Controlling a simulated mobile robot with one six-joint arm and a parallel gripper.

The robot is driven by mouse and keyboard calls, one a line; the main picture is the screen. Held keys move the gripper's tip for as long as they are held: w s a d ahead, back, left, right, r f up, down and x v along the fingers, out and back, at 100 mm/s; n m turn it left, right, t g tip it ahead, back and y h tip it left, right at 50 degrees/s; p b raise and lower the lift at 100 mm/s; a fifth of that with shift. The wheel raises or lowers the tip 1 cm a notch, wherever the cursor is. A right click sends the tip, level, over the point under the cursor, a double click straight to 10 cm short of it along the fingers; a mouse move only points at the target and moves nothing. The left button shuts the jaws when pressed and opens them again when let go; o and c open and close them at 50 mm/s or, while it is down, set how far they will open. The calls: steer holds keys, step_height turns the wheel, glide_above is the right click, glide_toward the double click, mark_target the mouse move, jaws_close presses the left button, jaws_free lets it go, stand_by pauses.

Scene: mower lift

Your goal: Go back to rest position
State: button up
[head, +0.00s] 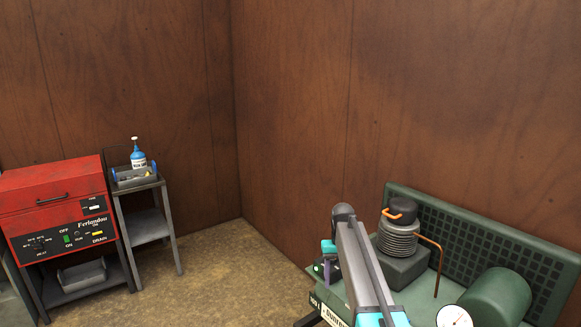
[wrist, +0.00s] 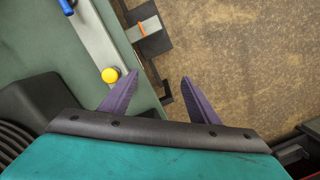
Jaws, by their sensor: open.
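My gripper (wrist: 160,76) shows in the wrist view with two purple fingers spread apart and nothing between them. Past the fingertips lie the edge of a green bench (wrist: 75,60) and the brown floor (wrist: 235,60). In the head view my arm reaches up from the bottom edge, in front of a green machine (head: 415,285).
A yellow knob (wrist: 110,75) sits near the fingers. A red washer (head: 60,210) and a grey cart (head: 150,222) with a blue bottle (head: 138,158) stand left. Floor between is clear.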

steer(key=s+f+g+b, duration=0.2)
steer(key=s+f, duration=1)
steer(key=f, duration=0.4)
steer(key=s+f+g+b, duration=0.2)
steer(key=s+f, duration=1)
steer(key=f, duration=0.4)
steer(key=s+f+b, duration=0.1)
steer(key=s+f, duration=0.3)
steer(key=s, duration=0.5)
steer(key=s+f, duration=0.4)
steer(key=s, duration=0.6)
steer(key=s+f+b, duration=0.1)
steer(key=s+f, duration=0.3)
steer(key=s, duration=0.6)
steer(key=shift+f+m+b, duration=0.15)
steer(key=shift+m+b, duration=0.15)
